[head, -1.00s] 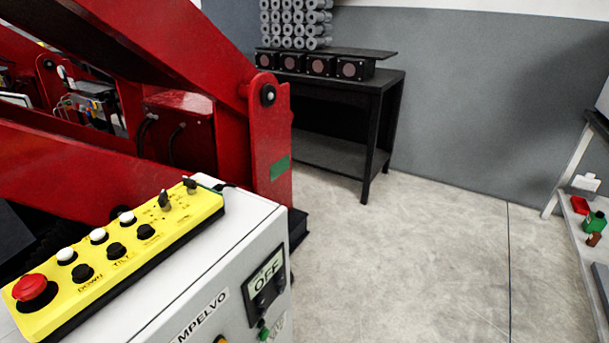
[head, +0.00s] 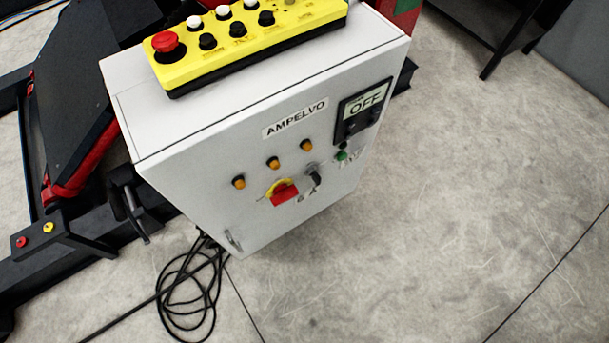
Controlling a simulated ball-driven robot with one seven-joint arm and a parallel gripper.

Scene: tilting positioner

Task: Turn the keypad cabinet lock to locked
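The white control cabinet (head: 190,160) stands at the centre of the head view, its labelled front facing me. On its front are a black knob (head: 314,178), a red rotary switch (head: 284,192) on a yellow plate and a small metal latch or handle (head: 232,240) at the lower left edge. I cannot tell for certain which of these is the lock, and its marks are too small to read. A yellow button box (head: 225,62) lies on top of the cabinet, cut by the upper picture edge. My gripper is not in view.
The cabinet front also bears an OFF display (head: 366,103), a green button (head: 341,155) and several orange lamps (head: 273,162). Black cables (head: 185,290) lie coiled on the floor below. Black machine beams (head: 70,250) stand at the left. The concrete floor (head: 450,220) is clear at the right.

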